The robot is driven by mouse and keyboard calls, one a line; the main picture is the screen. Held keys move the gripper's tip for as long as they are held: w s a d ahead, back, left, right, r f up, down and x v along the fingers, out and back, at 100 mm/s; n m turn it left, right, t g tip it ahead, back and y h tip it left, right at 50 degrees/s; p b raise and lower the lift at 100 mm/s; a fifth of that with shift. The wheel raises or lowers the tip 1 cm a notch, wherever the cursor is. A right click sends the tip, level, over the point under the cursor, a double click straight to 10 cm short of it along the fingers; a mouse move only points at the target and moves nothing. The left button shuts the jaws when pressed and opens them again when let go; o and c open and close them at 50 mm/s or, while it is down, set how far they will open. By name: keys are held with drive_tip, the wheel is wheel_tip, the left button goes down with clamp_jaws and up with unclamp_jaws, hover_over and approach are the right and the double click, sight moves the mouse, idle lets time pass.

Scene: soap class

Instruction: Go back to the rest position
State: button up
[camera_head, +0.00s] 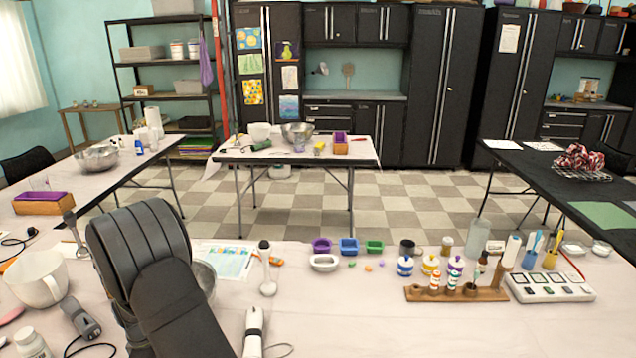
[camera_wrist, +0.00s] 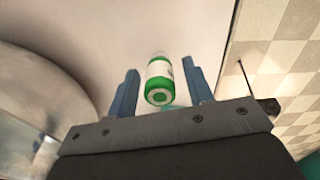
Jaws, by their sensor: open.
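My gripper (camera_wrist: 161,88) shows in the wrist view with its two blue-grey fingers spread apart. A small white bottle with green ends (camera_wrist: 160,82) appears in the space between the fingers, with a gap on each side and neither finger touching it. Its green end faces the camera. In the head view my dark arm reaches in at the lower left and hides the gripper and this bottle.
A metal bowl (camera_wrist: 38,95) is close on the left in the wrist view; my arm partly hides it in the head view (camera_head: 206,282). A white pitcher (camera_head: 38,278) stands left. A wooden rack with small bottles (camera_head: 415,294) stands right. The front middle table (camera_head: 370,325) is clear.

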drive_tip(key=shift+r, duration=0.9)
drive_tip(key=w+d+r, duration=0.4)
drive_tip(key=d+r, duration=0.3)
drive_tip(key=d, duration=0.5)
drive_tip(key=s+d+m, duration=0.2)
drive_tip(key=s+d, duration=0.2)
drive_tip(key=d, duration=0.7)
drive_tip(key=s+d+m, duration=0.1)
drive_tip(key=s+d, duration=0.2)
drive_tip(key=d, duration=0.7)
drive_tip(key=a+f, duration=0.4)
drive_tip(key=a, duration=0.1)
drive_tip(key=s+a+f, duration=0.1)
drive_tip(key=a+f, duration=0.1)
drive_tip(key=a, duration=0.1)
drive_tip(key=shift+a+f, duration=0.1)
drive_tip(key=shift+a, duration=0.05)
